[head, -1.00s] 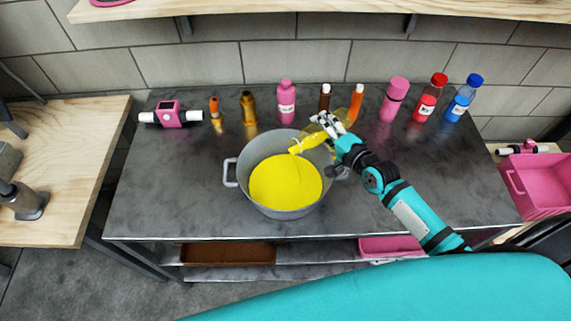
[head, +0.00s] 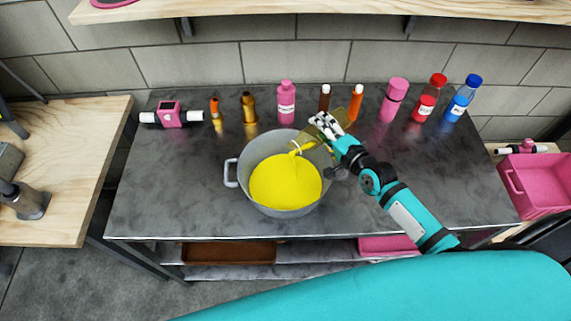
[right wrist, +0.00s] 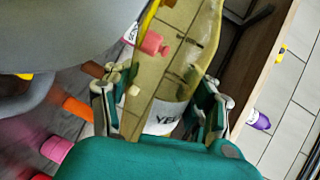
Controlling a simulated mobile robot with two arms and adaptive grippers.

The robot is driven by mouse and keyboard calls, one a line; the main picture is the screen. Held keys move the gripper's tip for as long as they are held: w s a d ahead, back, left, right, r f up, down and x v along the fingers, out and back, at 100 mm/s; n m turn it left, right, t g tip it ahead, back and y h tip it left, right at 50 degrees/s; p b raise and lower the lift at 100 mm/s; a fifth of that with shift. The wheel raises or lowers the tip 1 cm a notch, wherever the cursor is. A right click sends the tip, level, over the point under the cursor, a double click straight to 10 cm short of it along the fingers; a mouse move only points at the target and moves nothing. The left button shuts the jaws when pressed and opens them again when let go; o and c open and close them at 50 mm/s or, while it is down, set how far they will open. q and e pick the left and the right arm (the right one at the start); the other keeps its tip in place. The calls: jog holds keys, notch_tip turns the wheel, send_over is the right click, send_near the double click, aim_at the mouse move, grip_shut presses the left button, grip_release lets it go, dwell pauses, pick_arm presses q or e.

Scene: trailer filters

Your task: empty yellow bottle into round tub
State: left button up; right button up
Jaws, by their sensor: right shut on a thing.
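The yellow bottle is clear, with a white label starting "YE" in the right wrist view (right wrist: 167,117). My right gripper (head: 325,121) is shut on it, with fingers on both sides of the bottle in the right wrist view (right wrist: 160,100). The bottle is tilted, its neck over the right rim of the round grey tub (head: 240,196). A thin yellow trickle shows at its mouth, and its body looks mostly see-through. A wide pool of yellow liquid (head: 285,184) lies in the tub. My left gripper is out of view.
Pink (head: 286,101), brown (head: 324,99), orange (head: 355,102), red (head: 427,103) and blue (head: 461,103) bottles stand along the back of the dark table. A pink device (head: 171,114) is at back left. The table (head: 165,195) is clear left of the tub.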

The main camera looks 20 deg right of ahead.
aim_at(312, 128)
jog(key=shift+a+n+h+p, duration=0.3)
jog(key=shift+n+p, duration=0.2)
jog(key=shift+p, duration=0.1)
dwell(0.5)
jog(key=shift+s+a+r+n+h+p, duration=0.1)
jog(key=shift+a+r+n+h+p, duration=0.15)
jog(key=shift+r+n+p, duration=0.45)
jog(key=shift+s+a+r+n+h+p, duration=0.1)
jog(key=shift+a+r+n+h+p, duration=0.15)
jog(key=shift+p, duration=0.8)
jog(key=shift+s+a+r+n+t+h+p, duration=0.2)
jog(key=shift+a+r+n+t+h+p, duration=0.15)
jog(key=shift+a+r+n+p, duration=0.95)
dwell(1.1)
jog(key=shift+d+f, duration=0.3)
jog(key=shift+d, duration=0.05)
dwell(0.5)
